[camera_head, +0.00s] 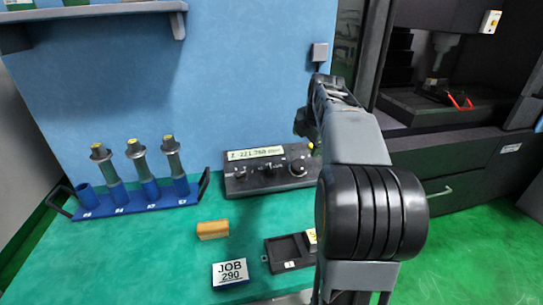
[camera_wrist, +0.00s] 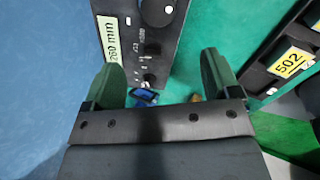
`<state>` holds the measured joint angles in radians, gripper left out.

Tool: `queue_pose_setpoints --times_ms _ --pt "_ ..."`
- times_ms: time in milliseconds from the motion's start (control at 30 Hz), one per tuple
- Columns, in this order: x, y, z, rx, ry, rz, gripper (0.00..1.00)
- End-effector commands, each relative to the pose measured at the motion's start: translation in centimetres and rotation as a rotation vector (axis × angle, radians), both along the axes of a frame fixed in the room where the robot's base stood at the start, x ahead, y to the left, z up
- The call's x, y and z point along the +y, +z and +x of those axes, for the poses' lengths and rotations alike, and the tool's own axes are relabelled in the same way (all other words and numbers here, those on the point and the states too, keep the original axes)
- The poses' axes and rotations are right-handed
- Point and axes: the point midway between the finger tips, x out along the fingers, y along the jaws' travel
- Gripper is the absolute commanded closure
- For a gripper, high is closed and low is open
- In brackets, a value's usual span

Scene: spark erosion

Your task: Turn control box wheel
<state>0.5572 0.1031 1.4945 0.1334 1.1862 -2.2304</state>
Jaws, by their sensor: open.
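The dark control box (camera_head: 270,185) stands on the green bench against the blue wall, with a lit display and several knobs. A large round wheel (camera_head: 298,167) is at its right end. In the wrist view the box (camera_wrist: 168,45) runs down from the top, and a large black round control (camera_wrist: 158,10) is cut off by the top edge; I cannot tell whether it is that wheel. My gripper (camera_wrist: 163,78) is open and empty, its fingers apart on either side of the box's lower part. In the head view my arm hides most of the gripper.
A blue rack (camera_head: 135,208) with several tool holders stands left of the box. An orange block (camera_head: 212,229), a JOB 290 sign (camera_head: 230,272) and a black tray (camera_head: 285,250) lie in front. A dark machine (camera_head: 465,150) is at the right.

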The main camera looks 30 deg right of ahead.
Motion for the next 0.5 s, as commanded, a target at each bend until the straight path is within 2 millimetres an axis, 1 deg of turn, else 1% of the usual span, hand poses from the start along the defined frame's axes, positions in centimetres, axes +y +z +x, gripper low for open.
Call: queue_pose_setpoints --times_ms 33,200,267,367,500 --pt "-0.1 1.0 0.1 0.006 -0.002 0.004 0.18" --pt "-1.0 2.7 0.7 0.057 -0.01 0.039 0.18" --pt "-1.3 3.2 1.1 0.078 -0.047 0.069 0.18" --pt "-1.8 3.5 1.5 0.109 -0.251 0.165 0.18" --pt "-2.2 3.1 1.9 0.133 -0.575 0.286 0.18"
